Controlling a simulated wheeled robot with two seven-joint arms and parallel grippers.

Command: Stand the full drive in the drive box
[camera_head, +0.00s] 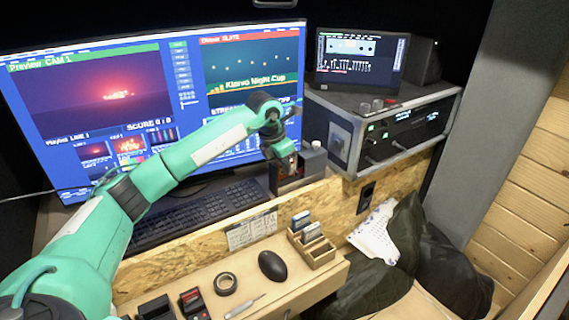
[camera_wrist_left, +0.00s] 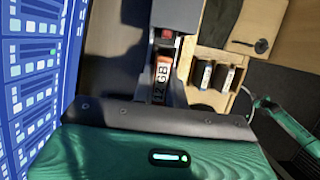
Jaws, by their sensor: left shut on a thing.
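My left gripper (camera_head: 287,160) is at the dark drive dock on the ledge below the monitors. It is shut on the full drive, which has an orange-brown face with a "GB" label and shows in the left wrist view (camera_wrist_left: 162,82). The drive is right at the dock (camera_wrist_left: 180,14); I cannot tell whether it is still seated in it. The wooden drive box (camera_head: 321,256) stands on the lower desk, to the right of the mouse.
The large monitor (camera_head: 105,90) and keyboard (camera_head: 190,215) are behind and left of the gripper. A rack case (camera_head: 405,125) is to the right. A chipboard step separates the two levels.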

